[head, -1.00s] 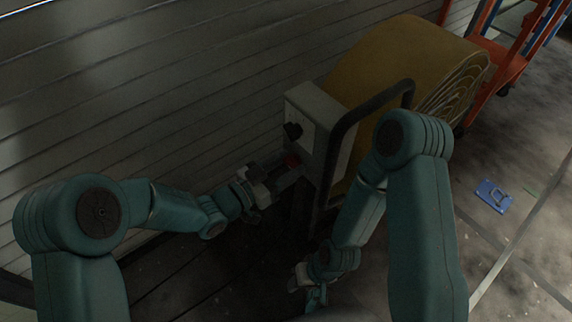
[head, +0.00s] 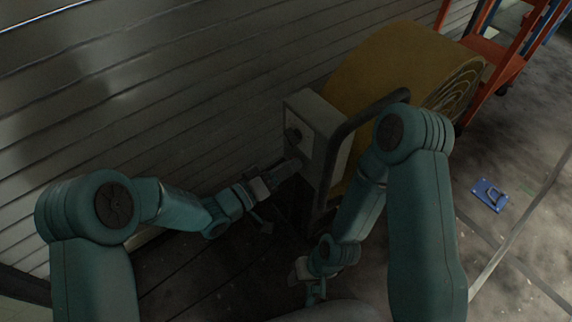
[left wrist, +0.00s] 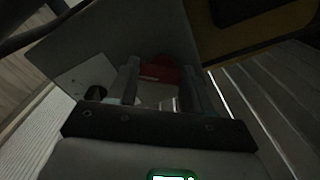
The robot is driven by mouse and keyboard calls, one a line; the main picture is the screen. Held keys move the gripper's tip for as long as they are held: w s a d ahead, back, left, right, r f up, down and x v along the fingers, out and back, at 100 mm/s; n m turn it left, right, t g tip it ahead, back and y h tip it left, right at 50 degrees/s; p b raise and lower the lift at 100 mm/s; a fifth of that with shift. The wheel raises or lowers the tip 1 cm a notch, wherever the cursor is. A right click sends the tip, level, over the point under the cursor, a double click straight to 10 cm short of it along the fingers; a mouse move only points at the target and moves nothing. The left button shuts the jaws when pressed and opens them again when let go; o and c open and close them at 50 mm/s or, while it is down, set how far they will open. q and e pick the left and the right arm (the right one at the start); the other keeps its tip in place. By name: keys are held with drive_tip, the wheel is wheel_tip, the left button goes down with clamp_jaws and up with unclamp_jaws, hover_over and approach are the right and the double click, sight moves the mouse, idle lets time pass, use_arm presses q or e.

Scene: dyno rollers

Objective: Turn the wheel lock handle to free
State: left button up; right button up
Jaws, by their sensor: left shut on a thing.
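A grey box (head: 327,120) stands on the frame of a large yellow roll (head: 385,65). A dark knob (head: 293,135) sits on its pale front panel. In the left wrist view, a red handle (left wrist: 160,72) shows between the two fingers of my left gripper (left wrist: 161,84), low on the box; I take it as the wheel lock handle. In the head view, my left gripper (head: 284,172) reaches the box's lower front and hides the handle. It is shut on the handle. My right gripper (head: 305,275) hangs low, clear of the box; its jaws are too dark to read.
A dark tubular bar (head: 340,130) rises in front of the box, close to my right arm. A slatted wall (head: 150,90) runs behind. An orange rack (head: 508,65) stands at the back right. A blue object (head: 490,195) lies on the floor at the right.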

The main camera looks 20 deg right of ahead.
use_arm(q)
drive_tip(key=shift+n+p, duration=1.2)
drive_tip(key=shift+n, duration=2.3)
drive_tip(key=o, duration=1)
drive_tip(key=shift+o, duration=0.2)
drive_tip(key=shift+a, duration=0.15)
drive_tip(key=p+v, duration=0.1)
drive_tip(key=v, duration=1.5)
drive_tip(key=shift+p, duration=0.4)
